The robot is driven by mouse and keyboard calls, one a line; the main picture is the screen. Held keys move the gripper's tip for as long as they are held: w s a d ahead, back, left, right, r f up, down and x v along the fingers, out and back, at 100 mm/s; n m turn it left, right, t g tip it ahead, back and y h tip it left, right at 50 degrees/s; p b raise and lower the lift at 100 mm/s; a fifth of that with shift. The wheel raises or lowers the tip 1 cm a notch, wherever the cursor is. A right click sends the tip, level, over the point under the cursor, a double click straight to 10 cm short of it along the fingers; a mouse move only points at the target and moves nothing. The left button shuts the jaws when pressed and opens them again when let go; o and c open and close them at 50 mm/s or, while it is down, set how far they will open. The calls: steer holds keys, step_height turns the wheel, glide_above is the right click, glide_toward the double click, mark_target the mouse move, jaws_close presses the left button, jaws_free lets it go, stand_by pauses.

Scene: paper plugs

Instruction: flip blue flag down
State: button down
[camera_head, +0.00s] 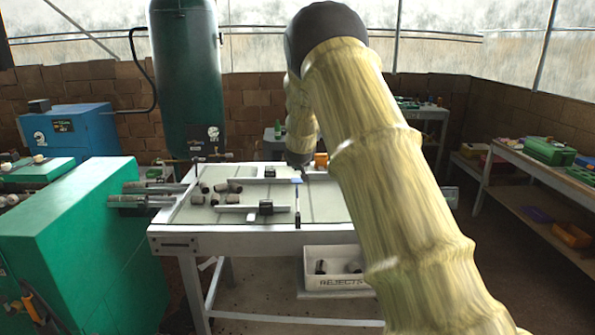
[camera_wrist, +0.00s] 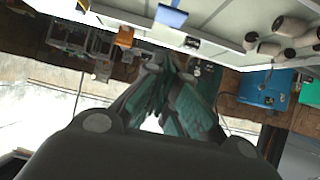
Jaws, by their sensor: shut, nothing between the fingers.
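The blue flag (camera_head: 297,181) is a small blue plate near the middle of the table (camera_head: 325,205), at the top of a thin dark upright piece. In the wrist view the blue flag (camera_wrist: 172,17) shows at the top edge, apart from my fingers. My gripper (camera_head: 300,168) is close behind and above the flag in the head view, partly hidden by my arm. In the wrist view my gripper (camera_wrist: 168,72) has its dark green fingers together, with nothing between them.
Several grey plugs (camera_head: 221,187) lie on the left of the table beside white rails (camera_head: 237,208). A white rejects bin (camera_head: 325,282) is under the front edge. A green machine (camera_head: 75,245) stands at the left, a shelf (camera_head: 535,170) at the right.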

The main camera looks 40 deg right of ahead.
steer(key=shift+w+r+b+v, duration=0.1)
steer(key=shift+r+b+v, duration=0.15)
steer(key=shift+v, duration=0.8)
steer(key=shift+w+r+b+v, duration=0.1)
steer(key=shift+r+b+v, duration=0.1)
steer(key=shift+v, duration=0.85)
steer(key=shift+w+d+f, duration=0.1)
steer(key=shift+f, duration=0.1)
steer(key=s+a+f+n+g+y, duration=0.1)
steer(key=s+a+f, duration=0.6)
steer(key=f, duration=0.6)
steer(key=s+a+f+n+g+y, duration=0.15)
steer(key=s+a+f, duration=0.5)
steer(key=f, duration=0.65)
steer(key=s+a+f+n+g, duration=0.1)
steer(key=s+a+f+g, duration=0.1)
steer(key=s+a+f, duration=0.8)
steer(key=s+a+f+n+g+y, duration=0.1)
steer(key=s+a+f, duration=0.4)
steer(key=s, duration=0.7)
steer(key=s+a+f+n+g+y, duration=0.1)
steer(key=s+a+f, duration=0.4)
steer(key=s, duration=0.7)
steer(key=s+a+f+n+g+y, duration=0.1)
steer(key=s+a+f, duration=0.5)
steer(key=s, duration=0.7)
steer(key=shift+f+g+y, duration=0.15)
steer(key=shift+g+y, duration=0.3)
steer(key=shift+g, duration=0.6)
